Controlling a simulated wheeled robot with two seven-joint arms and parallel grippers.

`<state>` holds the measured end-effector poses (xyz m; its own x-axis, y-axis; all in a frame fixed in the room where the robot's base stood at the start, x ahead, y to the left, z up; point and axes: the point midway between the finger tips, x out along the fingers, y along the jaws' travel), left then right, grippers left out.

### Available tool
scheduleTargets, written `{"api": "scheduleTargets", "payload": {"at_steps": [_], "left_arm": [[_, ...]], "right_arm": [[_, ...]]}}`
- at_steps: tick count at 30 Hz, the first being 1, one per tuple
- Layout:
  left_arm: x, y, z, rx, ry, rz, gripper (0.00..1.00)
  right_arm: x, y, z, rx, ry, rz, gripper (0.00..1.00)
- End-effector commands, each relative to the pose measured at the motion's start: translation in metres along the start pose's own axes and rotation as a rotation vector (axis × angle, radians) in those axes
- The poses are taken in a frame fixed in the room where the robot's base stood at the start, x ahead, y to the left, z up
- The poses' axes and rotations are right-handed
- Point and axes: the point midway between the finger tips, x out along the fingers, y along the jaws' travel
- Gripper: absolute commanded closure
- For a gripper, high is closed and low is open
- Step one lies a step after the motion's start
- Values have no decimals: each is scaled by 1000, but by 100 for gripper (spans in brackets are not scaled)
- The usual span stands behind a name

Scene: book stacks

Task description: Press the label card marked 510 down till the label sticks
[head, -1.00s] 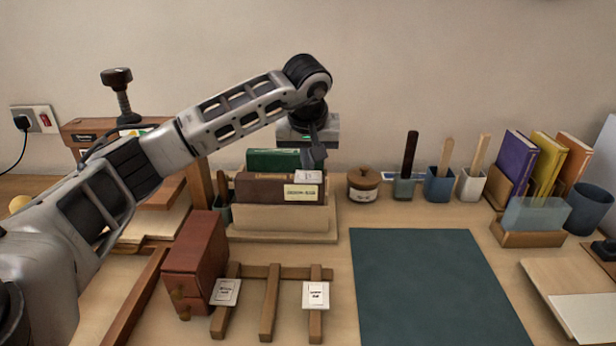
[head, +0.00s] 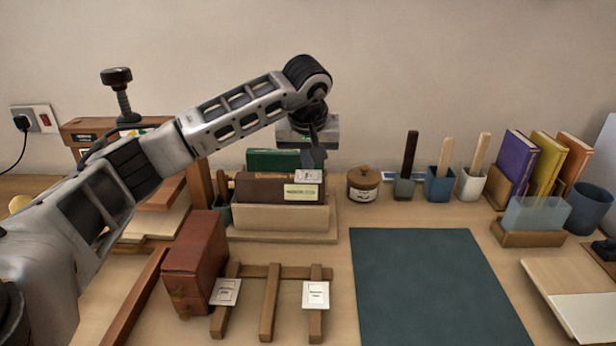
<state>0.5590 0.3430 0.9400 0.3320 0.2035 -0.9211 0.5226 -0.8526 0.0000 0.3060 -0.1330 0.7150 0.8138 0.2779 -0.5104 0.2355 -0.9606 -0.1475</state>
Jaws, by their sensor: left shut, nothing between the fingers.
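My left gripper (head: 313,157) is shut and empty, pointing down over the top right part of a brown book (head: 262,188). The book lies in a pale wooden holder (head: 272,220). A small whitish card (head: 309,176) shows at the book's upper right, right below my fingertips; I cannot tell whether they touch it. A pale yellow label (head: 302,192) is on the book's front face just below. No marking 510 can be read on any card. My right gripper is not in view.
Two white cards (head: 225,291) (head: 316,295) lie on a wooden rack in front, beside a red-brown drawer box (head: 198,260). A green book (head: 272,159) stands behind the brown one. A lidded jar (head: 363,183) is to the right. The dark green mat (head: 430,285) is clear.

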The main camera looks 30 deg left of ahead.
Motion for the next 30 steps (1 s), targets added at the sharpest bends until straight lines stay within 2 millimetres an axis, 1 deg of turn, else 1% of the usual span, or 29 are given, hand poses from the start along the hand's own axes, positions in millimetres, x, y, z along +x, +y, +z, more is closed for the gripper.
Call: {"api": "scheduleTargets", "payload": {"at_steps": [30], "left_arm": [[12,0,5,0,0,0,100]], "right_arm": [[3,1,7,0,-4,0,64]]}}
